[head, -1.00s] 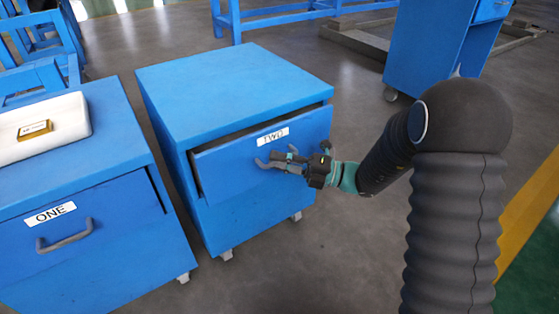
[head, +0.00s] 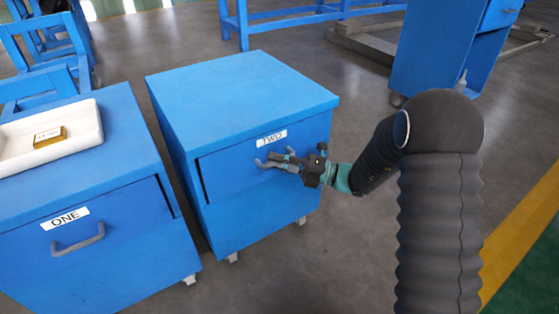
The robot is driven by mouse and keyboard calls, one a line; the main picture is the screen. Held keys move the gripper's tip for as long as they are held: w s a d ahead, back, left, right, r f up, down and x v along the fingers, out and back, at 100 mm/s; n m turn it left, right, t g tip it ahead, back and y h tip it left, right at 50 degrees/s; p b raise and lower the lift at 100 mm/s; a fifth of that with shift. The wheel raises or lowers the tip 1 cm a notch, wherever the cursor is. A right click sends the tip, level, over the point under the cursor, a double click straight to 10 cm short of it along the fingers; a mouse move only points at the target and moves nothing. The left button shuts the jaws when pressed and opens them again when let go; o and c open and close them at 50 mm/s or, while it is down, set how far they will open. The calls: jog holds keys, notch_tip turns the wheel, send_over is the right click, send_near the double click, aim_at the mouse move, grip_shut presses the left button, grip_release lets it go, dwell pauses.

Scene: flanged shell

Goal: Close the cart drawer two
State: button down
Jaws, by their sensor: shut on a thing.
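The cart labelled TWO (head: 232,100) is a blue cabinet on casters in the middle of the head view. Its drawer two (head: 225,178) has a blue front that sits nearly flush with the cart body; only a thin dark line shows along its edges. The grey drawer handle (head: 264,164) is on the front, below the white TWO label (head: 272,138). My gripper (head: 284,160) is at the handle, coming from the right, and is shut on it. The gripper hides the right part of the handle.
Blue benches and another blue cart (head: 440,50) stand behind. Floor at front centre is clear.

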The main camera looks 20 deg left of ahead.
jog(key=c, duration=1.2)
grip_release()
jog(key=shift+a, duration=0.15)
jog(key=shift+w, duration=0.1)
jog(key=w+d+f, duration=0.1)
jog(key=d, duration=1.1)
jog(key=shift+f, duration=0.35)
